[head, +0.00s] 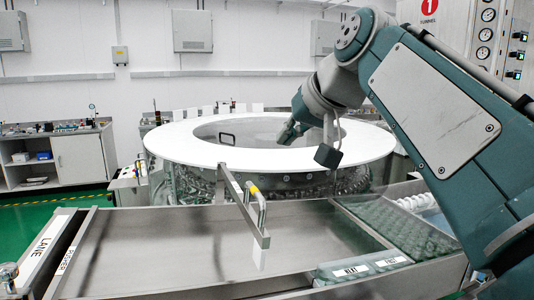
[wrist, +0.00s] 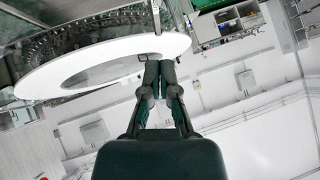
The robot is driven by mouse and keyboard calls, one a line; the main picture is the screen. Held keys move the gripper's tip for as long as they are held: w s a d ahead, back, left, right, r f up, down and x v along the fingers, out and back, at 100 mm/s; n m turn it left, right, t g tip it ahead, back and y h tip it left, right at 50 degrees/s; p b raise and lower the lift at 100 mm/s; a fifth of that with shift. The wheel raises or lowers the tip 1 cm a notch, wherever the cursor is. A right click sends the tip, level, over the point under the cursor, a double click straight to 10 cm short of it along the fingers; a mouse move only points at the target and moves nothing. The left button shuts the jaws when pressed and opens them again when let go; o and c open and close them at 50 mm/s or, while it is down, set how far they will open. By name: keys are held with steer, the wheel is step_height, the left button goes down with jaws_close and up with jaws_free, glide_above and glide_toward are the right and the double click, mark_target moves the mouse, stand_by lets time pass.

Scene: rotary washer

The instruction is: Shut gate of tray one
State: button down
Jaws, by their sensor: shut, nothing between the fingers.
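A narrow metal gate bar (head: 236,194) runs from the washer's near rim out over the flat steel tray (head: 160,245). A curved handle with a yellow band (head: 254,190) stands on the bar. I cannot read a tray number, so I cannot tell which tray is tray one. My gripper (head: 288,132) is over the ring opening of the washer, beyond the gate bar and apart from its handle. In the wrist view my gripper (wrist: 160,70) has its fingers together with nothing between them. The gate does not show clearly in the wrist view.
The round washer with a white ring top (head: 190,148) stands behind the tray. Rows of glass vials (head: 385,222) fill a compartment to the right. Labelled strips edge the tray at left (head: 48,240) and front right (head: 352,270). A bench (head: 55,160) stands far left.

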glide_toward(248, 184)
steer(key=w, duration=0.3)
steer(key=a+f, duration=0.2)
steer(key=f, duration=0.1)
steer(key=shift+f, duration=0.15)
steer(key=shift+d+f, duration=0.3)
steer(key=shift+f, duration=0.25)
steer(key=shift+a, duration=0.15)
